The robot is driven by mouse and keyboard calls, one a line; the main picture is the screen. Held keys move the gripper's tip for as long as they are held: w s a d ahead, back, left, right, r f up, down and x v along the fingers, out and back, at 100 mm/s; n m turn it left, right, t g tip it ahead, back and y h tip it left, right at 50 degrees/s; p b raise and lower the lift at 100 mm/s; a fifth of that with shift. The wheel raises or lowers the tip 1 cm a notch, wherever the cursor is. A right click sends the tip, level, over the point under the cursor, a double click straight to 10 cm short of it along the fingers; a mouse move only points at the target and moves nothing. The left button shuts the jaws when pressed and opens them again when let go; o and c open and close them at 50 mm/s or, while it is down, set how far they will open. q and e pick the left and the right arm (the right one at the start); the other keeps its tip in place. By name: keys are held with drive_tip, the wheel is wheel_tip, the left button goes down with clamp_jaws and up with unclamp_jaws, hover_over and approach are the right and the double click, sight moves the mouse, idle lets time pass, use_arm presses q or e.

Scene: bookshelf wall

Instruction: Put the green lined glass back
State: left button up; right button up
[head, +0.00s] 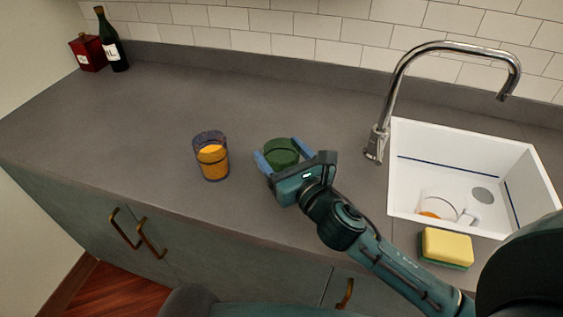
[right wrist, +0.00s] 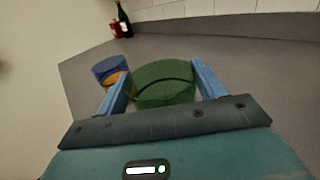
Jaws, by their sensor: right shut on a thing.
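The green lined glass (head: 281,151) is on or just above the grey counter, left of the sink. My right gripper (head: 280,158) is shut on it, with one blue finger on each side. In the right wrist view the green glass (right wrist: 163,84) sits between the two fingers (right wrist: 163,88). The gripper hides its lower part, so I cannot tell whether it touches the counter. My left gripper is not in view.
A glass with orange contents (head: 212,158) stands just left of the green one. A bottle (head: 112,42) and a red box (head: 88,53) stand at the back left. The sink (head: 440,165) holds a clear mug (head: 437,206). A sponge (head: 446,247) lies in front.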

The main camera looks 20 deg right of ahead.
drive_tip(key=shift+f, duration=0.75)
drive_tip(key=shift+f, duration=0.15)
drive_tip(key=o, duration=1.6)
drive_tip(key=shift+o, duration=0.2)
